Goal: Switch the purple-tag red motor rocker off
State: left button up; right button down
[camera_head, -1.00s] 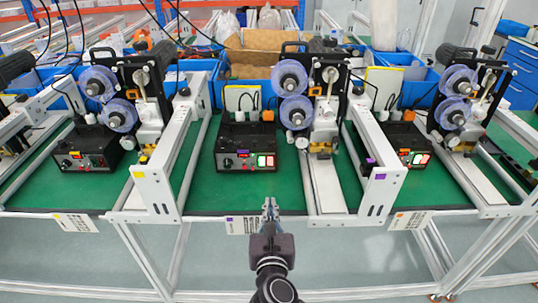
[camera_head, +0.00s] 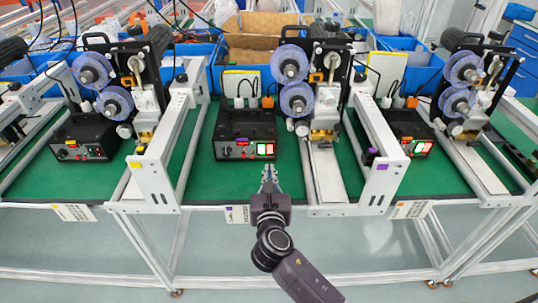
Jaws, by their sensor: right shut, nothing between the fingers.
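The purple-tag control box (camera_head: 222,134) is the black box in the middle bay, with a small purple tag (camera_head: 242,140) on its front. Its pair of lit red and green rockers (camera_head: 265,149) sits at the right of the front panel. Exact rocker positions are too small to read. My right gripper (camera_head: 269,169) comes from below, its fingers shut and empty, pointing at the box. The tips appear just below the rockers in the picture, and I see no clear contact. My left gripper is out of view.
Similar boxes stand in the left bay (camera_head: 84,137) and right bay (camera_head: 408,132). The green mat (camera_head: 225,180) before the box is mostly clear.

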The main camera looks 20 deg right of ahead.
aim_at(269, 149)
jog(key=x, duration=0.4)
jog(key=r+x, duration=0.1)
jog(key=x, duration=0.1)
jog(key=shift+f, duration=0.1)
jog(key=shift+w+d+p, duration=0.15)
jog(key=shift+w+p, duration=0.15)
jog(key=shift+w, duration=0.3)
jog(key=p, duration=0.2)
jog(key=r+g+p, duration=0.1)
jog(key=p, duration=0.2)
jog(key=shift+w+r, duration=0.15)
jog(key=shift+w, duration=0.15)
jog(key=shift+f+b, duration=0.45)
jog(key=shift+d, duration=0.1)
